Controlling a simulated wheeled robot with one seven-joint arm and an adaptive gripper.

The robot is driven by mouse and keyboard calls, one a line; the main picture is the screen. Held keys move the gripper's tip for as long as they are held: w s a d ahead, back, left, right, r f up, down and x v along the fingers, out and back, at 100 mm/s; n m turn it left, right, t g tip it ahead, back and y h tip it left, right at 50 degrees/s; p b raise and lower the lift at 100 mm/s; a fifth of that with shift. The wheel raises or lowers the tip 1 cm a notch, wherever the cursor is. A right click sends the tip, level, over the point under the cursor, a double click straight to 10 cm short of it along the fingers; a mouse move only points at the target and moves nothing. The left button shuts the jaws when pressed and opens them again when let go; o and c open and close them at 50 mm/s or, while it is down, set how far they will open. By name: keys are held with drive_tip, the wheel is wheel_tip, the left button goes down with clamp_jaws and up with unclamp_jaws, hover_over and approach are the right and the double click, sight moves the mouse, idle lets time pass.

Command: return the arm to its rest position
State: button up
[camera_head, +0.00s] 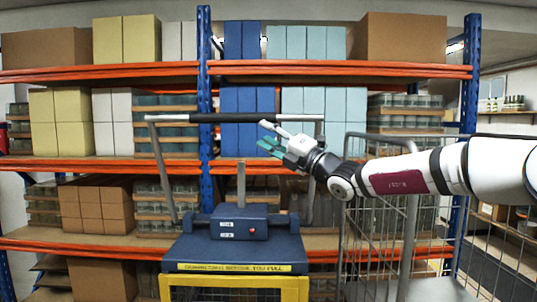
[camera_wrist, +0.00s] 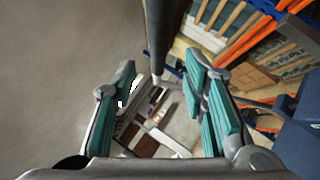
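My arm reaches in from the right edge of the head view, stretched nearly level. My gripper (camera_head: 266,135) is at its end, in front of the shelving and close by the black push handle (camera_head: 240,118) of a blue cart. In the wrist view my gripper (camera_wrist: 160,88) has its teal-padded fingers wide apart, with nothing held. A dark bar (camera_wrist: 163,40) with a grey end shows between and beyond the fingers; I cannot tell whether it touches them.
The blue cart (camera_head: 190,250) with a yellow front stands below my gripper. A wire cage trolley (camera_head: 372,235) stands under my arm. Orange-beamed shelving (camera_head: 130,165) with boxes and jar trays fills the back. Bare floor (camera_wrist: 50,70) shows at the wrist view's left.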

drive_tip(key=s+a+f+n+g+h, duration=0.1)
drive_tip(key=s+a+f+n+g, duration=0.75)
drive_tip(key=s+a+n, duration=0.35)
drive_tip(key=s+d+f+n+g+h, duration=0.1)
drive_tip(key=s+f+n+g+h, duration=0.1)
drive_tip(key=s+f+n+h, duration=0.5)
drive_tip(key=s+d+f+n+h, duration=0.2)
drive_tip(key=s+d+n+h, duration=0.1)
drive_tip(key=s+d+n, duration=0.3)
drive_tip(key=s+d+f+n+t+h, duration=0.1)
drive_tip(key=s+d+f+n+h, duration=0.2)
drive_tip(key=s+d+n, duration=0.4)
drive_tip(key=s+d+f+n+h, duration=0.3)
drive_tip(key=s+d+n, duration=0.3)
drive_tip(key=s+d, duration=0.6)
drive_tip(key=d, duration=0.3)
drive_tip(key=shift+s+n, duration=0.4)
drive_tip(key=shift+r+t, duration=0.1)
drive_tip(key=shift+t, duration=0.15)
